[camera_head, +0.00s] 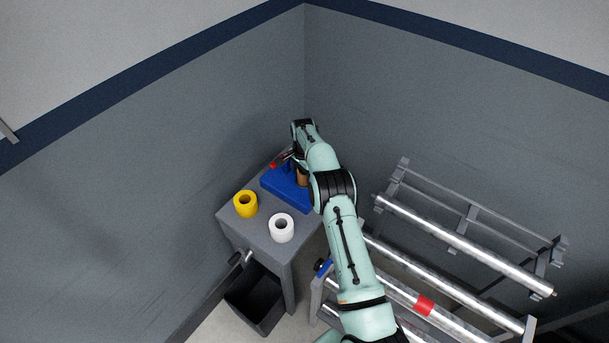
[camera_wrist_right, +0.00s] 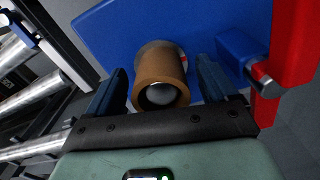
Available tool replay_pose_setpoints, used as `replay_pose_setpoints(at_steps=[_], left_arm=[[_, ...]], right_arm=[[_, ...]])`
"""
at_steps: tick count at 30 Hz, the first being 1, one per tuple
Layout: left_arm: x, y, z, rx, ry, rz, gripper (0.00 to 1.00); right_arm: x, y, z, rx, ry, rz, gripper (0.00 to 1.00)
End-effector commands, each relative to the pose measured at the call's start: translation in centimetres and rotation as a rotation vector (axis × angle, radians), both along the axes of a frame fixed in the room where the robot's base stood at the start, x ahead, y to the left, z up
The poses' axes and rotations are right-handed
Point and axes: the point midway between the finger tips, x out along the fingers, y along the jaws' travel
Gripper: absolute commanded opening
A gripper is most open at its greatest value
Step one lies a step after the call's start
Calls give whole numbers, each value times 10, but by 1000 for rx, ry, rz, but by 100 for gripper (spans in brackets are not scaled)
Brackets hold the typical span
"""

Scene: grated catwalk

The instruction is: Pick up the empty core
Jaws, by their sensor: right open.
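The empty core (camera_wrist_right: 160,78) is a short brown cardboard tube in the right wrist view. It sits at the blue tape dispenser (camera_wrist_right: 112,38), with a grey round part showing behind it and a pale rounded part inside it. In the head view the brown core (camera_head: 303,178) is partly hidden by my right arm. My right gripper (camera_wrist_right: 162,68) is open, with one dark finger on each side of the core; I cannot tell whether either touches it. My left gripper is not in view.
The dispenser (camera_head: 285,190) stands on a grey table (camera_head: 238,226) in the wall corner. A yellow roll (camera_head: 246,204) and a white roll (camera_head: 281,228) stand in front. A dark bin (camera_head: 256,300) is below. A rack of metal rollers (camera_head: 460,240) stands at the right.

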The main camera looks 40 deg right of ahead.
Motion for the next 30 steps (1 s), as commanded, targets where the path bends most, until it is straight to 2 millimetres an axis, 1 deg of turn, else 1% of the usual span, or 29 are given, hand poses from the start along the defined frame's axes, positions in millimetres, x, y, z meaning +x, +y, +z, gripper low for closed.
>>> replay_pose_setpoints(at_steps=[6,8,9,11,12,20,23,26,30], left_arm=[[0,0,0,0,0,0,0],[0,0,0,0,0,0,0],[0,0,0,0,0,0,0],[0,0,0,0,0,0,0],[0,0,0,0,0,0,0],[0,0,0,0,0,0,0],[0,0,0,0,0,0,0],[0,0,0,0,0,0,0],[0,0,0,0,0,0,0]], right_arm=[[0,0,0,0,-1,0,86],[0,0,0,0,-1,0,66],[0,0,0,0,-1,0,53],[0,0,0,-1,-1,0,34],[0,0,0,-1,-1,0,31],[0,0,0,-1,-1,0,31],[1,0,3,-1,-2,0,31],[1,-1,15,-2,-3,0,31],[1,-1,43,-3,-5,0,31]])
